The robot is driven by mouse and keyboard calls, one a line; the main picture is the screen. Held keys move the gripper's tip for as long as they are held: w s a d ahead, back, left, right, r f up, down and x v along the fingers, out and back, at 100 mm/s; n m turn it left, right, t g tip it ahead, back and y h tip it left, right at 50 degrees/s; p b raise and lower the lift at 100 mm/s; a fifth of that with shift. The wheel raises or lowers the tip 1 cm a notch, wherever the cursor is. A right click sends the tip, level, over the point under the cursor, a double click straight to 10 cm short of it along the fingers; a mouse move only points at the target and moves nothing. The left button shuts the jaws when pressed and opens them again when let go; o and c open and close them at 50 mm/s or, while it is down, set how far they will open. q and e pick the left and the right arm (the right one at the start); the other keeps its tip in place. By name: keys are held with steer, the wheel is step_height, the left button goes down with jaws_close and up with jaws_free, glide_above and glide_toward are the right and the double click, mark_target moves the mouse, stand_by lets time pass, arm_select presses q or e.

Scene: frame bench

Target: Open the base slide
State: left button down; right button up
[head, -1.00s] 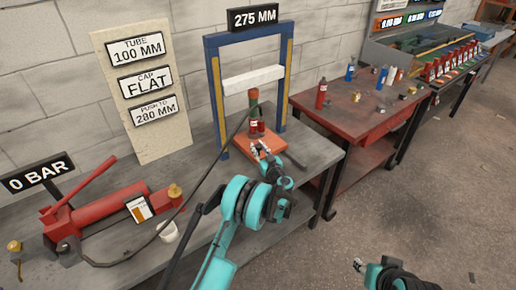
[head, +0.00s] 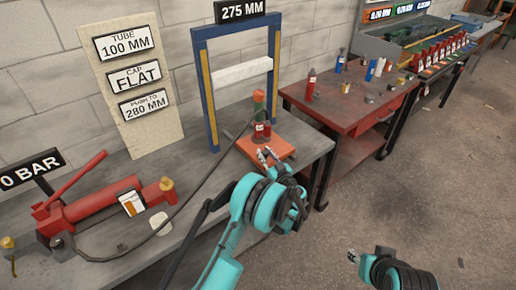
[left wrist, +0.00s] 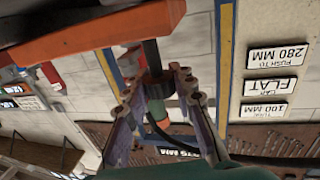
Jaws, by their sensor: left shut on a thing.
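The base slide (head: 275,149) is an orange plate at the foot of the blue press frame (head: 206,100), sticking out at its front. A small red and green cylinder (head: 262,130) stands upright on it. My left gripper (head: 264,154) is at the slide's front edge. In the left wrist view, which is upside down, its fingers (left wrist: 155,82) close around a dark part (left wrist: 151,56) beside the orange plate, apparently the slide's handle. My right gripper (head: 352,256) hangs over the floor at lower right, apart from everything; its jaw is too small to read.
A red hand pump (head: 105,207) lies on the grey bench at left, with a black hose running towards the press. A red table (head: 350,110) with bottles is at right. The floor in front is clear.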

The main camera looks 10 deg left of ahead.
arm_select(q)
steer(key=shift+w+d+v, duration=0.15)
steer(key=shift+v, duration=0.7)
steer(key=shift+w+d+v, duration=0.1)
steer(key=shift+d+v, duration=0.05)
steer(key=shift+v, duration=0.7)
steer(key=shift+w+d+v, duration=0.15)
steer(key=shift+d+v, duration=0.05)
steer(key=shift+v, duration=0.65)
steer(key=c, duration=1.2)
jaws_free()
steer(key=v, duration=1.2)
